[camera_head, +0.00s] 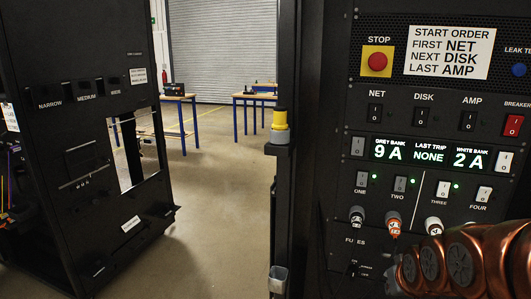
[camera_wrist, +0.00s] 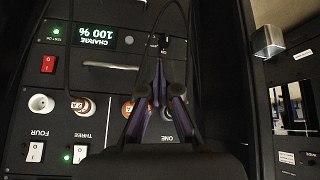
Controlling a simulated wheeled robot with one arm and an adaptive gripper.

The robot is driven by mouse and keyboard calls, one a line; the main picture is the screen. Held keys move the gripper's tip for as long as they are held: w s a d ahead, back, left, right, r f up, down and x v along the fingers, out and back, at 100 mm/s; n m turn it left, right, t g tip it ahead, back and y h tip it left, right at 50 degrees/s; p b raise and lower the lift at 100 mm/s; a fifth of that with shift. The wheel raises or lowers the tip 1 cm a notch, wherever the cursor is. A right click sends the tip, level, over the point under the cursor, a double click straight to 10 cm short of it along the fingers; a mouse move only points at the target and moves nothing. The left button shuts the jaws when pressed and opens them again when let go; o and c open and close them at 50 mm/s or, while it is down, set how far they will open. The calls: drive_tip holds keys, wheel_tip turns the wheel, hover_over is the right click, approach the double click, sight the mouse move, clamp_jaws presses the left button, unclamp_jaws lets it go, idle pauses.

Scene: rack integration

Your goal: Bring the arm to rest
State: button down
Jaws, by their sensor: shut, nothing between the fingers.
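My gripper (camera_wrist: 157,92) shows in the wrist view with its dark purple fingers together and nothing held between them. It is in front of the rack panel (camera_wrist: 100,108), which appears upside down there, over the area near the label ONE. Whether the fingers touch the panel I cannot tell. My arm (camera_head: 460,264) shows at the lower right of the head view as copper-coloured links in front of the panel's lower part. The gripper itself is not clearly visible in the head view.
The head view shows switches, a red stop button (camera_head: 377,61) and plugs (camera_head: 394,226) on the panel. In the wrist view, a dark cable (camera_wrist: 66,60) hangs near the fingers, and a grey metal cup (camera_wrist: 268,42) is at right. Open floor (camera_head: 225,190) lies left of the rack.

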drive_tip(key=s+a+g, duration=0.4)
drive_tip(key=s+a, duration=0.1)
drive_tip(key=s, duration=0.8)
drive_tip(key=s+a+g+y+p, duration=0.1)
drive_tip(key=s+a+g, duration=0.3)
drive_tip(key=s, duration=0.9)
drive_tip(key=shift+a+f+n+p, duration=0.2)
drive_tip(key=shift+a+n+p, duration=0.1)
drive_tip(key=shift+a, duration=0.4)
drive_tip(key=shift+d, duration=0.1)
